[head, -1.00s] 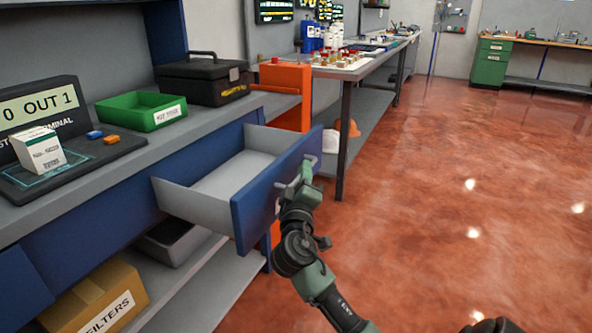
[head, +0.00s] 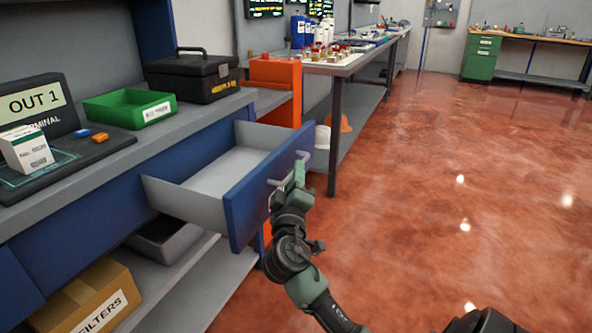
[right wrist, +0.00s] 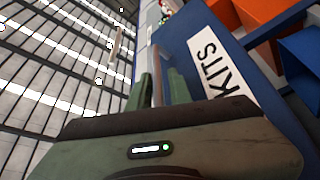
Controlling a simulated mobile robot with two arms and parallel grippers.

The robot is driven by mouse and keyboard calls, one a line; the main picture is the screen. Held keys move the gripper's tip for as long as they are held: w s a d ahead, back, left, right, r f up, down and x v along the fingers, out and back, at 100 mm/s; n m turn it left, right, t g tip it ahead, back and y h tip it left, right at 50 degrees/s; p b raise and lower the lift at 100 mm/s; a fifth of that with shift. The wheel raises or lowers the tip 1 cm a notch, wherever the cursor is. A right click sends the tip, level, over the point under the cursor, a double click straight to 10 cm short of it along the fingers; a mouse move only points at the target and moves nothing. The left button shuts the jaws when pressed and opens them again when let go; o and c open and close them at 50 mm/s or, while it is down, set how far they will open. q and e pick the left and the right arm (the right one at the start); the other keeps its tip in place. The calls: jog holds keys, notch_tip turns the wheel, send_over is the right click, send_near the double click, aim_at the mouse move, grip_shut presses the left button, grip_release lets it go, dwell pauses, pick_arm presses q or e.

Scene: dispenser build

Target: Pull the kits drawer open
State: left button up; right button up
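The kits drawer (head: 262,200) has a blue front and a grey tray, and it stands well out from the blue bench, empty as far as I see. Its label "KITS" (right wrist: 216,68) shows in the right wrist view. My right gripper (head: 296,175) is at the bar handle (head: 303,158) on the drawer front. In the right wrist view, the green fingers of my right gripper (right wrist: 160,92) lie close on both sides of the handle bar (right wrist: 158,72). The fingers hide part of the handle. My left gripper is not in view.
A green bin (head: 130,107), a black toolbox (head: 192,80) and a terminal (head: 60,170) with a white box (head: 26,150) stand on the bench top. A "FILTERS" carton (head: 90,300) is on the lower shelf. The red floor (head: 420,190) right of the drawer is clear.

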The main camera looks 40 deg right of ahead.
jog(key=v, duration=0.6)
dwell(0.4)
